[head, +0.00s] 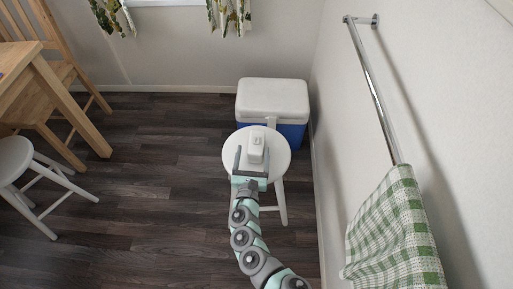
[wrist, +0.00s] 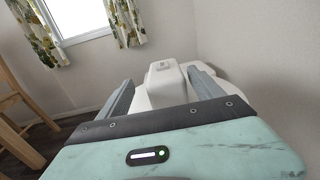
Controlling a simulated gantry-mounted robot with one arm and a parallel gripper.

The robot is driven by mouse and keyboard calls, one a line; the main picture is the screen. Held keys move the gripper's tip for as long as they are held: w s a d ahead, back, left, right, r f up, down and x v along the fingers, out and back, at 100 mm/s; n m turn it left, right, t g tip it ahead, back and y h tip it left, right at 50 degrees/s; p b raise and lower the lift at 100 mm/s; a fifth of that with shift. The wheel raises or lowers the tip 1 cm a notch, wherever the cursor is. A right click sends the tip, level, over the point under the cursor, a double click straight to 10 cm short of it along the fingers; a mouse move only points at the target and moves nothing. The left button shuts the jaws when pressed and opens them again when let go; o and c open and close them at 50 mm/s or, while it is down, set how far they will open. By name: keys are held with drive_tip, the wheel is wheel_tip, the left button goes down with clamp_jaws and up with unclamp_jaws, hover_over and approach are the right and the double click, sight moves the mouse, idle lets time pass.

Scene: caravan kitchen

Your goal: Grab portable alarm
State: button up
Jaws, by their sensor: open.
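The portable alarm appears to be the small white box (head: 257,150) with a small raised part on top, lying on the seat of a round white stool (head: 230,143). My gripper (head: 253,149) reaches over the stool from the front, with its two grey fingers apart. In the wrist view the white box (wrist: 165,88) stands between the open fingers (wrist: 160,78), with a gap on each side. Its lower part is hidden behind my gripper's dark front edge. I cannot see contact between the fingers and the box.
A blue cooler with a white lid (head: 272,95) stands just behind the stool. The wall and a chrome rail (head: 372,85) with a green checked towel (head: 398,235) are on the right. A white stool (head: 15,158) and wooden table (head: 70,105) are left. Floor between is clear.

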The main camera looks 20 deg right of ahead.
sight(257, 141)
drive_tip(key=shift+w+d, duration=0.15)
drive_tip(key=shift+w, duration=0.15)
drive_tip(key=shift+w+d+f+b, duration=0.25)
drive_tip(key=shift+w+d+b, duration=0.05)
drive_tip(key=shift+d+b, duration=0.1)
drive_tip(key=b+x, duration=0.1)
drive_tip(key=x, duration=0.2)
drive_tip(key=shift+w+d+b, duration=0.1)
drive_tip(key=shift+d+b, duration=0.2)
drive_tip(key=shift+b, duration=0.1)
drive_tip(key=shift+w+d, duration=0.15)
drive_tip(key=shift+w, duration=0.25)
drive_tip(key=c, duration=1.5)
drive_tip(key=shift+c, duration=0.6)
drive_tip(key=shift+r, duration=0.15)
